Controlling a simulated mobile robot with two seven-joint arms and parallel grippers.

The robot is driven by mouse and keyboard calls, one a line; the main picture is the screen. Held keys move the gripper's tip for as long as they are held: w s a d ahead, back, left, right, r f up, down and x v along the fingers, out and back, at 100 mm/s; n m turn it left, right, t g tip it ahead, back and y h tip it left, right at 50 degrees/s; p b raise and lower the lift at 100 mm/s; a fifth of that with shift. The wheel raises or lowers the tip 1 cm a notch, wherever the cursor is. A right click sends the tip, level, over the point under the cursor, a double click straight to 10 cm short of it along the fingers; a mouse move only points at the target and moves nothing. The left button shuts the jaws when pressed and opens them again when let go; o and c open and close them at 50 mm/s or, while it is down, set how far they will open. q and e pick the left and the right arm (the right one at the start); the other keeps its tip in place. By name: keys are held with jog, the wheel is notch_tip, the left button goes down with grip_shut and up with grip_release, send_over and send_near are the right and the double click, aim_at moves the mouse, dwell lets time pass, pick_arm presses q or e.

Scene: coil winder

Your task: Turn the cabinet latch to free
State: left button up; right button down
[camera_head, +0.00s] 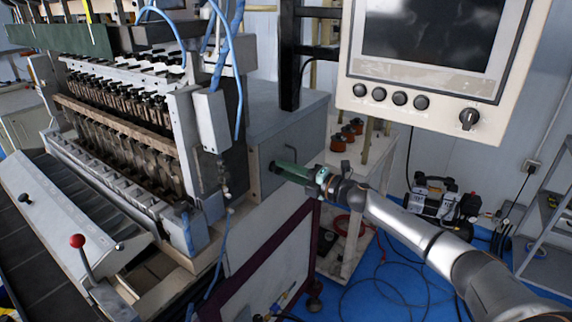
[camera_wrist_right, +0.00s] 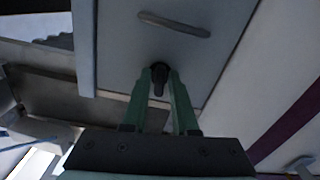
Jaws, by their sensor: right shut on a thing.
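The grey cabinet (camera_head: 285,115) stands right of the coil winder in the head view, and its door face (camera_wrist_right: 118,50) fills the upper middle of the wrist view. In the wrist view the fingers (camera_wrist_right: 159,75) are closed on the latch, one on each side. My left gripper is not in view.
The coil winder (camera_head: 120,130) fills the left side, with a red-knobbed lever (camera_head: 77,241) in front. A control panel (camera_head: 430,60) hangs at upper right. A dark-red-framed panel (camera_head: 265,262) stands below the cabinet. Cables lie on the blue floor (camera_head: 385,275).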

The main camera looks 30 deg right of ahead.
jog(key=shift+m+p, duration=0.4)
jog(key=shift+m, duration=0.4)
jog(key=c, duration=0.9)
grip_release()
jog(key=shift+s+d+f, duration=0.15)
jog(key=shift+s+d, duration=0.1)
jog(key=shift+s, duration=0.3)
jog(key=shift+b+v, duration=0.8)
jog(key=shift+v, duration=4.85)
